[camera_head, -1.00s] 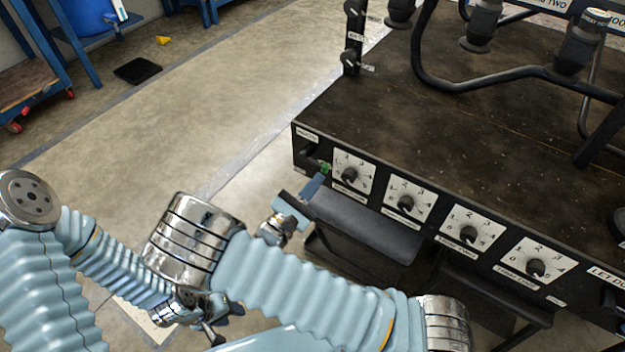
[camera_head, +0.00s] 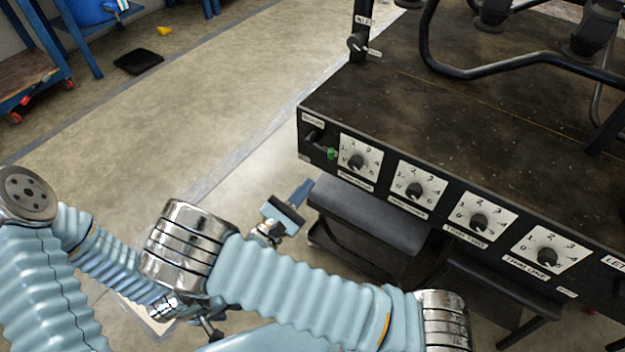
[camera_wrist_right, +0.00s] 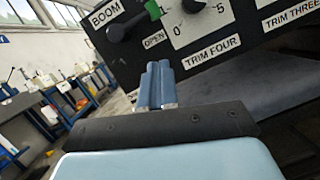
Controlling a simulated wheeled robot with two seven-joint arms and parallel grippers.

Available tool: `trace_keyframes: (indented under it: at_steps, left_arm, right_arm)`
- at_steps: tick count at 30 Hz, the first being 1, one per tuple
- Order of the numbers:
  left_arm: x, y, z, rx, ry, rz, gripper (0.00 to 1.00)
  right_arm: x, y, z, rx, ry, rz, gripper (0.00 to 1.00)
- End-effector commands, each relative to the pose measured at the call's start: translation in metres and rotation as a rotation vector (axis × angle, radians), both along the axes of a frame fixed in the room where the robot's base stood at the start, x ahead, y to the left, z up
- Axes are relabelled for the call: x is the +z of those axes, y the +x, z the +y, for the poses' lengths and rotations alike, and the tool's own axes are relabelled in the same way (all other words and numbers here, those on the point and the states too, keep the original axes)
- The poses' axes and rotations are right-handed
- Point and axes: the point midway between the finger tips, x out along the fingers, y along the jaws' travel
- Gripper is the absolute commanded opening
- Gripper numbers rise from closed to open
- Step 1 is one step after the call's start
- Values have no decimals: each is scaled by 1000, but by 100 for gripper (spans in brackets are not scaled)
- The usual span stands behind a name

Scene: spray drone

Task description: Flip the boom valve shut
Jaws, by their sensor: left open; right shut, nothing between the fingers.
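The boom valve is a black lever with a green tip (camera_head: 331,154) at the left end of the black control panel. In the right wrist view the green tip (camera_wrist_right: 153,10) is at the top edge, above the OPEN label and right of the BOOM label. My right gripper (camera_head: 303,190) is shut and empty, apart from the lever, below and left of it. Its closed blue fingers (camera_wrist_right: 157,84) point at the panel in the right wrist view. My left gripper (camera_head: 210,328) is low in the head view, open and partly hidden behind my right arm.
Several white dial plates with black knobs, the first a trim dial (camera_head: 359,160), run along the panel right of the lever. A dark shelf (camera_head: 375,222) juts out below them. Black pipes (camera_head: 500,68) stand on the panel's top.

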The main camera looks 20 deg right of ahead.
Motion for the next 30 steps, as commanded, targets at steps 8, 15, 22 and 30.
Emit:
trace_keyframes:
  at_steps: [8, 15, 22, 30]
  left_arm:
    - [-6, 1, 1, 0, 2, -4, 43]
    - [-8, 2, 2, 3, 4, -5, 43]
    - [-8, 2, 2, 3, 4, -5, 43]
    - [-7, 2, 2, 2, 3, -5, 43]
  right_arm:
    - [-14, -28, 49, 2, 0, -1, 0]
    - [-19, -39, 66, -1, -2, -1, 0]
    - [-19, -40, 67, -1, -2, -1, 0]
    - [-19, -39, 67, 0, -1, -1, 0]
